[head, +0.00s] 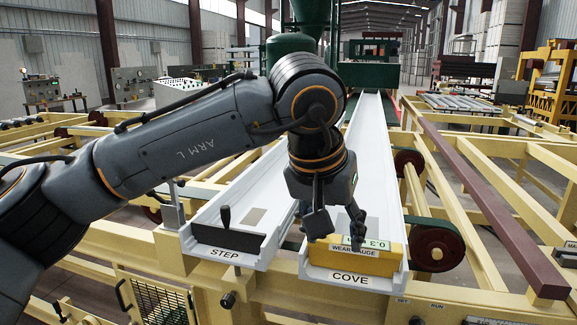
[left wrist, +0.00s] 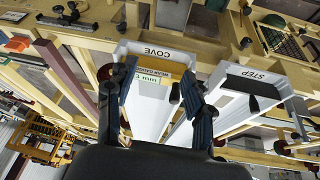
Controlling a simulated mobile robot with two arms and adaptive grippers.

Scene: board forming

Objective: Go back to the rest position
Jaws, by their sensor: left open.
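My left gripper (head: 337,232) is open and points down over the front end of the COVE channel (head: 347,281). A yellow block marked WEAR GAUGE (head: 375,262) lies across that channel's end, with a pale green label on top. In the left wrist view the gauge (left wrist: 163,68) shows between and beyond the two spread fingers (left wrist: 153,95), and nothing is held. I cannot tell whether a fingertip touches it. A dark block with an upright black knob (head: 228,237) sits in the front end of the STEP channel (head: 223,252). My right gripper is not in view.
The white channels run back between cream-yellow machine frames. A dark red roller wheel (head: 437,246) stands right of the COVE channel. A long maroon bar (head: 490,212) lies farther right. A green machine (head: 368,72) stands at the back. A mesh guard (head: 160,299) is at lower left.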

